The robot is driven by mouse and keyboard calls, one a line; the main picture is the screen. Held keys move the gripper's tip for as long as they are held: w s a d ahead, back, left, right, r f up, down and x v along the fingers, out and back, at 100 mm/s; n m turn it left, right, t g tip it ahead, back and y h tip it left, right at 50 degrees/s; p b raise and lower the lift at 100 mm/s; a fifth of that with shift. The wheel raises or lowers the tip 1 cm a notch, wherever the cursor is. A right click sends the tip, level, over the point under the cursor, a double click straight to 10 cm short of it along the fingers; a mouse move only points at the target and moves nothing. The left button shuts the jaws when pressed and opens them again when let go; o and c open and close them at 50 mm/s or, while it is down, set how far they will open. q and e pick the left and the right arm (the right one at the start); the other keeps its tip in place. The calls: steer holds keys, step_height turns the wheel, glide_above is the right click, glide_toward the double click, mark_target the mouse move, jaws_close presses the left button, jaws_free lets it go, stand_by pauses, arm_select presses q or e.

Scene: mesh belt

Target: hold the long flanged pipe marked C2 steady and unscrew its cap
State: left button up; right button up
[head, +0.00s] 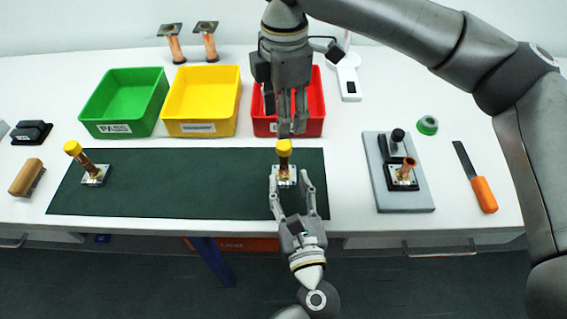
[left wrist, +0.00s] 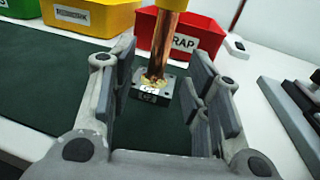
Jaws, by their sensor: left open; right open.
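A copper pipe (head: 284,162) with a yellow cap (head: 284,147) stands upright on a square metal flange near the right end of the dark green mat (head: 200,185). In the left wrist view the copper pipe (left wrist: 166,42) rises from its flange (left wrist: 171,86), whose small label appears to read C2. My left gripper (head: 289,176) is open and low in front of the pipe, one finger on each side, with no clear contact. My right gripper (head: 292,129) points down just above the cap, open. Whether its fingertips touch the cap cannot be told.
Another yellow-capped pipe (head: 83,157) leans at the mat's left. Green (head: 97,131), yellow (head: 200,129) and red (head: 318,128) bins stand behind. Right of the mat are a grey fixture board (head: 405,202) with a copper piece, a green-topped item (head: 428,124) and an orange-handled tool (head: 484,194).

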mark_target(285, 169)
arm_select(q)
steer(key=w, duration=0.3)
steer(key=w+a, duration=0.1)
steer(key=w, duration=0.2)
steer(key=shift+w+a, duration=0.1)
steer(key=shift+w, duration=0.05)
jaws_close()
